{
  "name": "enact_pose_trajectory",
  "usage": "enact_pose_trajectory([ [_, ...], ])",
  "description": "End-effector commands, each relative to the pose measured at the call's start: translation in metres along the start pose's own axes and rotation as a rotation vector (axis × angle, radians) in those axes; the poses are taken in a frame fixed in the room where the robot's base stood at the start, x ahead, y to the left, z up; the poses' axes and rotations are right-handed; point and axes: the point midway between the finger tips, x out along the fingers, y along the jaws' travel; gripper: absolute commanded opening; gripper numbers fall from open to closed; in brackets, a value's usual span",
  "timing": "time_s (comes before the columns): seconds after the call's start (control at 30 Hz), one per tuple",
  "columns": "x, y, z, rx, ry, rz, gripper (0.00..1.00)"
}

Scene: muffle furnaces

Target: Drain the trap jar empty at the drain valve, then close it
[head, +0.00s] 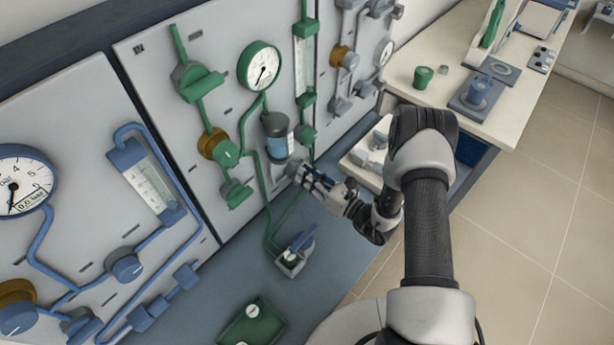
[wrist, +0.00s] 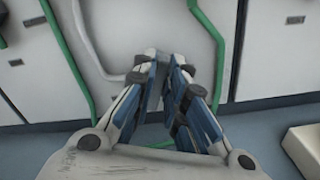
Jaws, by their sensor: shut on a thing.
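The trap jar (head: 276,133) hangs on the green-piped panel in the head view, with a dark cap and a clear body. Blue-tinted content shows in its lower part; the exact level is hard to read. My gripper (head: 298,172) is right at the jar's lower end. The drain valve is hidden there by my fingers. In the wrist view my gripper (wrist: 163,62) has its blue-and-grey fingers drawn close together, shut on a small part that they mostly cover. Whether the valve is open or closed cannot be told.
A pressure gauge (head: 262,66) and green pipes flank the jar. A small grey holder (head: 292,260) and a green tray (head: 252,325) sit on the blue-grey surface below. A bench (head: 520,110) with a green cup (head: 423,77) stands to the right, and a white tray (wrist: 303,150) is at right in the wrist view.

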Motion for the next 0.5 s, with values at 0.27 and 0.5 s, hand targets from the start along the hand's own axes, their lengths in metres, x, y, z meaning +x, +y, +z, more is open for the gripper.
enact_pose_trajectory([
  [0.27,-0.0001,-0.0049,-0.0011,0.262,0.000,-0.001,0.00],
  [0.5,-0.0001,-0.0082,-0.0027,0.489,0.001,0.000,0.00],
])
